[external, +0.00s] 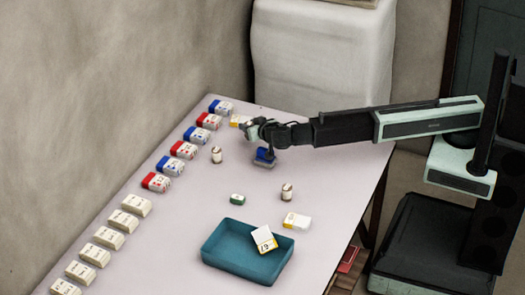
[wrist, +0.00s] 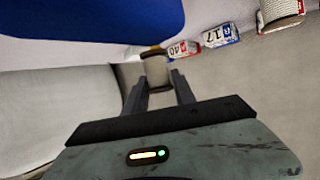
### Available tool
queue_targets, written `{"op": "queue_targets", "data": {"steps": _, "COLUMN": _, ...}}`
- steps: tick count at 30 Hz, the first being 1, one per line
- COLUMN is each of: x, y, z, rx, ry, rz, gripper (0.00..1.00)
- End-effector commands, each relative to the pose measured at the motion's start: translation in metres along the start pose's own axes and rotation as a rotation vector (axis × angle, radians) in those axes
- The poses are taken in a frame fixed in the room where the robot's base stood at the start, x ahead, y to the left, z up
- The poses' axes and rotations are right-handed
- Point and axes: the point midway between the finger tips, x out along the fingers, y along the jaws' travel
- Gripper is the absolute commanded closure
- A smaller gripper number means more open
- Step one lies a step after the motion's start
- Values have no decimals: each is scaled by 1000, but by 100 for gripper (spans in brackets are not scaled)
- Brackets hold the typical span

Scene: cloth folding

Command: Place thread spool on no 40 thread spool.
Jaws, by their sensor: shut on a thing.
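My gripper (wrist: 157,88) is shut on a pale thread spool (wrist: 157,70), held between the two fingers in the wrist view. In the external view my gripper (external: 254,130) is above the far part of the table, and the held spool is too small to make out. A red and white box marked 40 (wrist: 181,50) shows just beyond the held spool, apart or overlapping in view; I cannot tell. A box marked 17 (wrist: 220,35) is beside it. Another spool (wrist: 280,12) shows at the upper right. In the external view, spools stand at the middle left (external: 216,155) and centre (external: 287,192).
A row of red and blue boxes (external: 184,150) and cream boxes (external: 108,238) lines the left edge. A blue item (external: 264,157) is below my wrist. A teal tray (external: 225,262) holds a white card-like box (external: 263,239). A green item (external: 237,199) lies mid-table.

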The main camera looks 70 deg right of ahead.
Motion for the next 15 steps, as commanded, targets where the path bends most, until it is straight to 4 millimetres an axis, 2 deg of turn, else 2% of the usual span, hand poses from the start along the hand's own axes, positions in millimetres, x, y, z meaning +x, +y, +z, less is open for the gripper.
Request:
{"op": "queue_targets", "data": {"steps": 1, "x": -9, "y": 16, "z": 1, "rx": 0, "ry": 0, "rz": 0, "gripper": 100}}
{"op": "queue_targets", "data": {"steps": 6, "x": -29, "y": 44, "z": 6, "rx": -1, "ry": 0, "rz": -1, "gripper": 100}}
{"op": "queue_targets", "data": {"steps": 10, "x": -36, "y": 56, "z": 8, "rx": -1, "ry": 0, "rz": -1, "gripper": 100}}
{"op": "queue_targets", "data": {"steps": 15, "x": -39, "y": 59, "z": 9, "rx": -1, "ry": 0, "rz": 0, "gripper": 100}}
